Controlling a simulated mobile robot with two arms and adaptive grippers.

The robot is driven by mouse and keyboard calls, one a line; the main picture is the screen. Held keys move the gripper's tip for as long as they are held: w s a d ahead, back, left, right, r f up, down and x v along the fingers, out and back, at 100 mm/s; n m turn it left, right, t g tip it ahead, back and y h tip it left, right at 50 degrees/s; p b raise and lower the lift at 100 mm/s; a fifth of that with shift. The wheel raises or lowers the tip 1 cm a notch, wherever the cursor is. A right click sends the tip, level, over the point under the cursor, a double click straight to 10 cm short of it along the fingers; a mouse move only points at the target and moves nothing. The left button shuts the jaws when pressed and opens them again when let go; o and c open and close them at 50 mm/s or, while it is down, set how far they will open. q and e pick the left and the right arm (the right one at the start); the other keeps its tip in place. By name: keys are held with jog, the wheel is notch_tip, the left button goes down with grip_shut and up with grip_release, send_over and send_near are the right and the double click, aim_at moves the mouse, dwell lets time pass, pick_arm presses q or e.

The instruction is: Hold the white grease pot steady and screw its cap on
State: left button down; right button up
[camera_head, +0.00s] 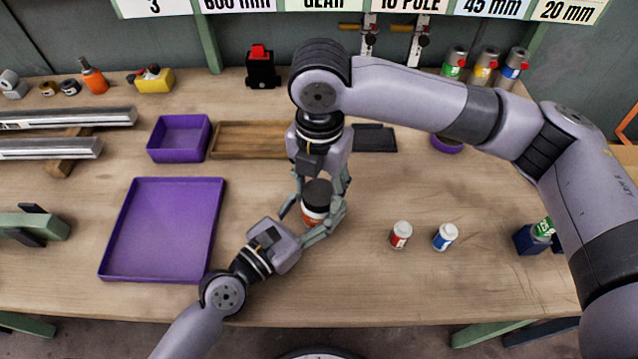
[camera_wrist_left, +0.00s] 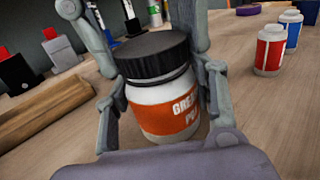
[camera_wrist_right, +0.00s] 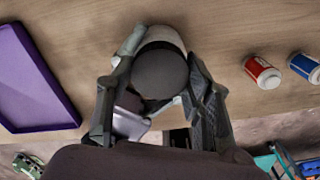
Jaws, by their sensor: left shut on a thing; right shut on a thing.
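The white grease pot (camera_head: 315,212) with an orange label stands upright on the bench; its label shows in the left wrist view (camera_wrist_left: 170,122). The black cap (camera_head: 317,191) sits level on top of the pot, with a dark band just under it in the left wrist view (camera_wrist_left: 153,52). My left gripper (camera_head: 314,218) comes in low from the front and is shut around the pot's body. My right gripper (camera_head: 319,188) points down from above, shut on the cap, its fingers on either side. In the right wrist view the cap (camera_wrist_right: 160,72) fills the space between the fingers.
A red-labelled jar (camera_head: 401,235) and a blue-labelled jar (camera_head: 445,237) stand to the right. A purple tray (camera_head: 112,262) lies to the left, with a smaller purple bin (camera_head: 180,153) and a wooden tray (camera_head: 245,140) behind. The bench front right of the pot is clear.

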jog(key=m, duration=1.7)
jog(key=shift+m, duration=0.4)
jog(key=m, duration=0.7)
jog(key=o, duration=1.3)
jog(key=shift+r, duration=2.2)
